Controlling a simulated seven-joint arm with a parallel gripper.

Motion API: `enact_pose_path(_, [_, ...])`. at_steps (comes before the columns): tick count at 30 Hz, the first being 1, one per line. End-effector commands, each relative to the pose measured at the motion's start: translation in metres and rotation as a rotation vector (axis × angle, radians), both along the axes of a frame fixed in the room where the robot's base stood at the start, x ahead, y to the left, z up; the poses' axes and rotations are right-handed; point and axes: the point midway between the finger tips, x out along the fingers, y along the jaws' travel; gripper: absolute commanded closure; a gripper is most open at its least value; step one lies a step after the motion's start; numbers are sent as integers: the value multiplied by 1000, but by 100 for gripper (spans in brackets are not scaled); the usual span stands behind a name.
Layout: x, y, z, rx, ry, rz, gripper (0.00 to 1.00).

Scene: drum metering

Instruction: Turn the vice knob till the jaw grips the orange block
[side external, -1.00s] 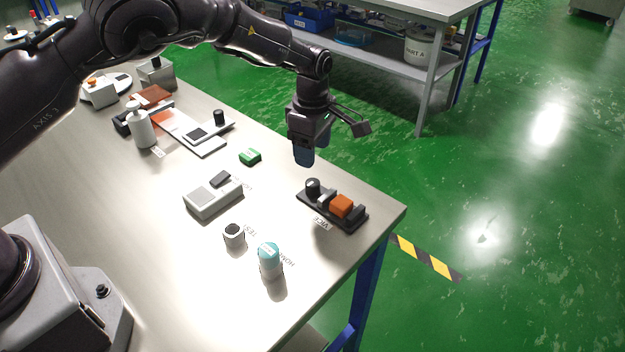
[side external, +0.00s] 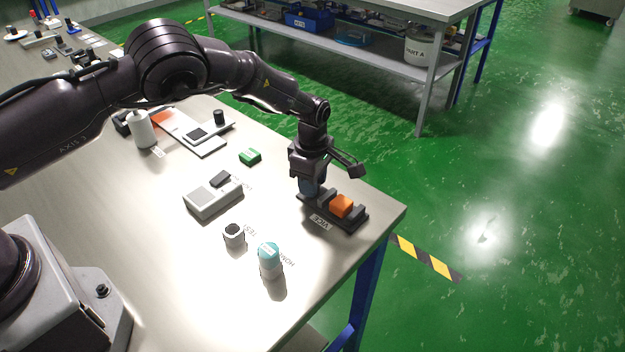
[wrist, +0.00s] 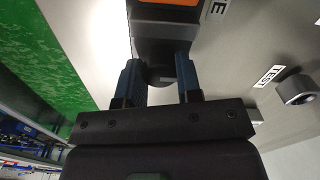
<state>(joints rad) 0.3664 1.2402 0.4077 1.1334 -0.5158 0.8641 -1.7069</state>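The vice (side external: 345,222) is a dark base near the table's right corner, with a VICE label in front. The orange block (side external: 341,205) sits on it between two dark jaws; I cannot tell whether a small gap is left beside it. The block's edge shows at the top of the wrist view (wrist: 168,2). My gripper (side external: 309,190) is low over the vice's left end, pointing down, its blue fingers hiding the knob in the side view. In the wrist view the dark knob (wrist: 160,76) lies between the two separated fingers; whether they press on it is unclear.
A grey box with a dark top (side external: 212,198), a small green block (side external: 250,157), a grey TEST knob (side external: 234,236) and a teal-topped HOME cylinder (side external: 270,262) stand left of and in front of the vice. The table edge is close behind the vice.

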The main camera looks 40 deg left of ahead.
Motion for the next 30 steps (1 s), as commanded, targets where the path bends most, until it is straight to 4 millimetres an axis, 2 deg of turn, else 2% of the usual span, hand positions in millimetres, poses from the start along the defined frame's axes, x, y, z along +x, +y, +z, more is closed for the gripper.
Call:
enact_pose_path(1, [0, 0, 0, 0, 0, 0, 81])
enact_pose_path(3, [0, 0, 0, 0, 0, 0, 91])
enact_pose_path(14, [0, 0, 0, -1, 1, -57, 91])
enact_pose_path(30, [0, 0, 1, -1, 1, -479, 91])
